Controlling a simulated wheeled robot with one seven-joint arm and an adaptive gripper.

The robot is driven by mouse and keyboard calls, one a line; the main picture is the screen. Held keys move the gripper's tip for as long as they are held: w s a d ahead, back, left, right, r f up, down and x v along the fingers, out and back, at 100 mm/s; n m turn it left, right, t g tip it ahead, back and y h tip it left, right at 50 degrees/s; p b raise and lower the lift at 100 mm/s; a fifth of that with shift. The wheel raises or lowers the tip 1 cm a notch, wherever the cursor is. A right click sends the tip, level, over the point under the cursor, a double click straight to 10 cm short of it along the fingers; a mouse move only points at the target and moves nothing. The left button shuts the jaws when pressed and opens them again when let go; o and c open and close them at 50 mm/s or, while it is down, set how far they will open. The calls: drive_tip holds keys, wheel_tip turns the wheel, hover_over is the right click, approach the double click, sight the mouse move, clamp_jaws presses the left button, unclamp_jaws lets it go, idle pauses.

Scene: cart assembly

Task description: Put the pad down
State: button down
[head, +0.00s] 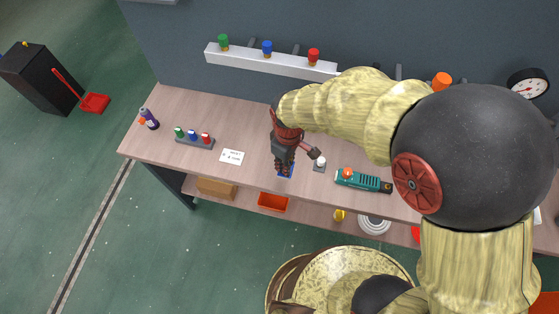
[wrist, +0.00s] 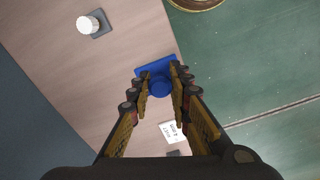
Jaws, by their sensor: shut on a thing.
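The blue pad (wrist: 156,72) is a flat square plate with a round blue knob on top. In the wrist view it is between the fingertips of my gripper (wrist: 160,84), which is shut on the knob. In the head view my gripper (head: 284,166) points down over the front part of the wooden bench (head: 240,126), and a little of the blue pad (head: 286,173) shows below the fingers. I cannot tell whether the pad touches the bench top.
A white knob on a grey plate (head: 320,163) stands close to the right of my gripper, then a green tool (head: 362,181). A white card (head: 232,157) and a rack of coloured pegs (head: 195,139) are to the left. The bench's front edge is near.

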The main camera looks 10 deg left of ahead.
drive_tip(key=w+a+f, duration=0.1)
drive_tip(key=f, duration=0.1)
drive_tip(key=w+a+f, duration=0.1)
drive_tip(key=w+f, duration=0.1)
drive_tip(key=w+a+f+b, duration=0.1)
drive_tip(key=w+f, duration=0.1)
drive_tip(key=shift+f, duration=0.2)
drive_tip(key=shift+w+f+b, duration=0.1)
drive_tip(key=shift+f+b, duration=0.2)
drive_tip(key=shift+f, duration=1.2)
drive_tip(key=shift+f, duration=0.1)
drive_tip(key=c, duration=1.6)
unclamp_jaws()
drive_tip(key=shift+f, duration=0.1)
drive_tip(key=shift+c, duration=0.2)
